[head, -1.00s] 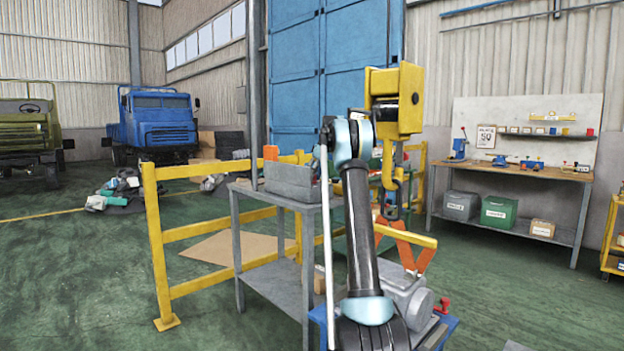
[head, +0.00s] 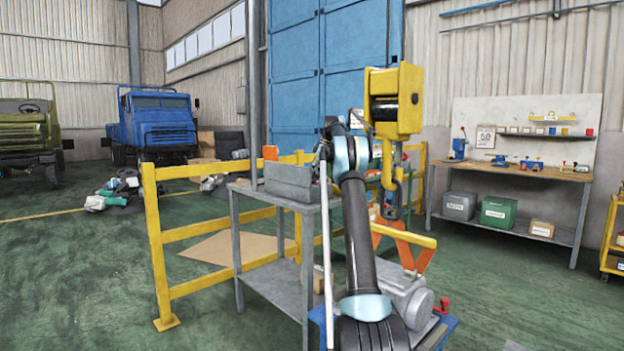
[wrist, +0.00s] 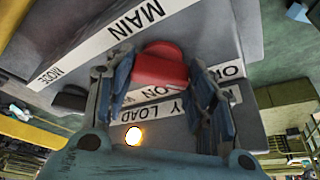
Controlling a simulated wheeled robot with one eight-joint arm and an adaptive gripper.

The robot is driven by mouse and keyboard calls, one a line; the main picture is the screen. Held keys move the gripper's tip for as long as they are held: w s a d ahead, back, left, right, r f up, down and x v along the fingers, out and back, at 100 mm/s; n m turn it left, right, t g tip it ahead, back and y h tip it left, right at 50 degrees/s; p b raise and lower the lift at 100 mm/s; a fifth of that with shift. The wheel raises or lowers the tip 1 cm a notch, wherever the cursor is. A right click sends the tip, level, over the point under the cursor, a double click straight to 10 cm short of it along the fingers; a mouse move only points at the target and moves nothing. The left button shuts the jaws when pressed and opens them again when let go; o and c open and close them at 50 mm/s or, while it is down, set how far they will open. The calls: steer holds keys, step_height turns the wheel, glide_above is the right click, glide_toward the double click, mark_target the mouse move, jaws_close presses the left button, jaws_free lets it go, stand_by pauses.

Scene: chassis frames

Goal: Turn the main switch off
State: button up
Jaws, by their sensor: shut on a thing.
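In the wrist view a red switch handle (wrist: 160,66) stands out from a grey panel (wrist: 215,38) marked with white label strips. One strip reads "MAIN" (wrist: 130,25), and part of "ON" and "LOAD" shows on the others. My gripper (wrist: 158,72) has one finger on each side of the red handle and is shut on it. The handle's exact angle is hard to tell.
A small lamp (wrist: 134,135) glows on the panel between my fingers. In the head view a yellow hoist block (head: 397,100) with a hook hangs close beside my arm. A grey table (head: 262,190) and yellow railing (head: 158,240) stand to the left. Open floor lies further left.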

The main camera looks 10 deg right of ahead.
steer(key=shift+a, duration=0.1)
steer(key=o, duration=1.1)
steer(key=shift+c, duration=0.2)
steer(key=shift+r, duration=0.1)
steer(key=v, duration=0.4)
steer(key=shift+d+r, duration=0.2)
steer(key=shift+r, duration=0.05)
steer(key=v, duration=0.2)
steer(key=shift+w+d+r, duration=0.15)
steer(key=shift+w+r, duration=0.05)
steer(key=shift+r, duration=0.1)
